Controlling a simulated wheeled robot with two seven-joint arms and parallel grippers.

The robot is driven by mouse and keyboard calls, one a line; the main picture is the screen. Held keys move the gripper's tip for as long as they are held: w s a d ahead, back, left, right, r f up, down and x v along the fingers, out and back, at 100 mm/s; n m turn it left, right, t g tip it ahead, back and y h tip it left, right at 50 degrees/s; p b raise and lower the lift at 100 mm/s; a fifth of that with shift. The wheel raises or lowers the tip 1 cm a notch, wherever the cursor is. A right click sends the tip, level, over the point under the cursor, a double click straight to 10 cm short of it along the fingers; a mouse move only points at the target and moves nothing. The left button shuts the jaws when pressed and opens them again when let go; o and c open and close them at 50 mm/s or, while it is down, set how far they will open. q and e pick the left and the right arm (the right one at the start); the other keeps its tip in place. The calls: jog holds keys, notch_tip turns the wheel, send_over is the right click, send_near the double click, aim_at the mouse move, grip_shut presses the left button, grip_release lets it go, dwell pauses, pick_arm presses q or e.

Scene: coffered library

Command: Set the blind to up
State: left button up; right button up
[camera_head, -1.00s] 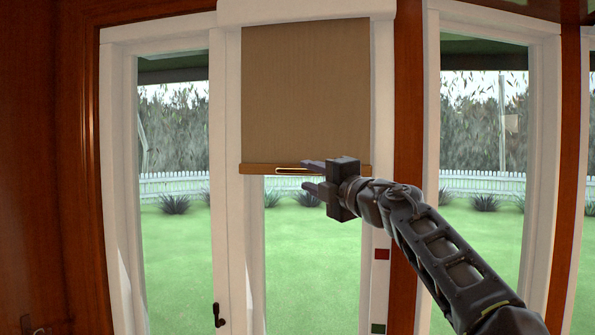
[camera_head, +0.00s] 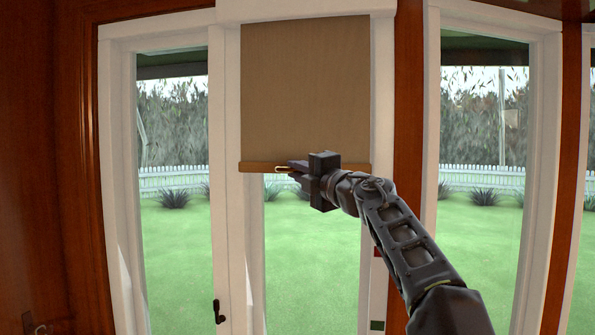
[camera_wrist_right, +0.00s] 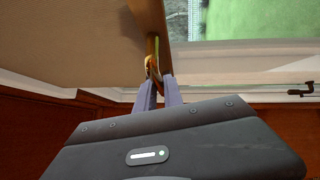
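The tan blind (camera_head: 305,90) covers the upper part of the middle glass door. Its brown bottom bar (camera_head: 256,167) hangs about level with the fence outside. A thin gold loop handle (camera_head: 281,170) is on the bar and also shows in the right wrist view (camera_wrist_right: 151,66). My right gripper (camera_head: 293,167) comes from the right, its fingers drawn close together at the loop. In the right wrist view, the fingertips (camera_wrist_right: 158,82) meet around the loop's near end, which they partly hide. My left gripper is not in view.
A white housing (camera_head: 305,9) spans the top of the blind. A red marker (camera_head: 376,253) and a green marker (camera_head: 377,325) sit on the right door frame. A dark door handle (camera_head: 218,311) is lower left. Wooden posts flank the door.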

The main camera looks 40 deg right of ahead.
grip_shut()
jog(key=shift+r, duration=0.15)
dwell(0.9)
notch_tip(320, 180, up, 4)
jog(key=shift+d+f, duration=0.1)
jog(key=shift+d, duration=0.05)
jog(key=shift+r, duration=0.55)
jog(key=o, duration=0.5)
grip_release()
jog(key=shift+o, duration=0.2)
jog(key=shift+s+f, duration=0.15)
